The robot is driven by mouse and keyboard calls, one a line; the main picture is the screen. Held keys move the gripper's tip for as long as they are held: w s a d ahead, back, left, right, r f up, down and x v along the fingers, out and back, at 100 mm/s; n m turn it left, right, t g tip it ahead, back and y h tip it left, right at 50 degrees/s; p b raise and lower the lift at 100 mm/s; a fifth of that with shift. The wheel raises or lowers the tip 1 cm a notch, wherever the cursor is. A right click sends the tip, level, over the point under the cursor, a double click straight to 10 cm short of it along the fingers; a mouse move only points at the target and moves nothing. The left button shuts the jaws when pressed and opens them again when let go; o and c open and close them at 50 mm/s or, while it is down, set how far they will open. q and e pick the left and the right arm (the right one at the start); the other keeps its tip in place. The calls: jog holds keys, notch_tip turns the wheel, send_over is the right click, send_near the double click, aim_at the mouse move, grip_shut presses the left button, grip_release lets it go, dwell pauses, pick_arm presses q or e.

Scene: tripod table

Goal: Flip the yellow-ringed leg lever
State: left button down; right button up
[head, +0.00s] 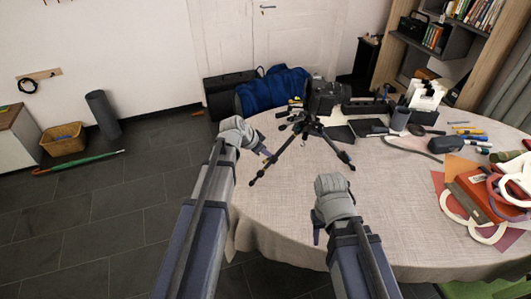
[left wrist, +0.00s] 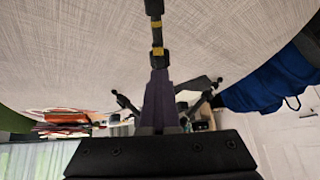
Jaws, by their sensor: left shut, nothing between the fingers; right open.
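A black tripod (head: 313,125) carrying a dark camera (head: 325,95) stands on the round table. One of its legs (head: 283,149) reaches toward the table's left edge. In the left wrist view a dark leg with yellow rings (left wrist: 157,52) runs down from the top centre to my fingertips. My left gripper (head: 266,153) is shut and empty beside this leg; its dark fingers (left wrist: 159,88) overlap the leg in the wrist view. Whether they touch is unclear, and the lever's position is hidden. My right gripper (head: 317,228) is open and empty near the table's front, away from the tripod.
The cloth-covered table (head: 390,210) is clear at the front middle. A black pouch (head: 445,144), pens and an organiser (head: 422,105) lie at the back right. A blue bag (head: 272,91) is behind the table.

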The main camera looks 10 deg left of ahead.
pick_arm(q)
jog(key=shift+w+d+r, duration=0.2)
jog(key=shift+w+r, duration=0.05)
jog(key=c, duration=1.3)
grip_release()
jog(key=shift+s+r+p, duration=0.1)
jog(key=shift+p, duration=0.2)
jog(key=p+v, duration=0.4)
jog(key=v, duration=0.1)
jog(key=shift+s+a+r+p, duration=0.15)
jog(key=shift+s+r+p, duration=0.05)
jog(key=shift+r+p, duration=0.1)
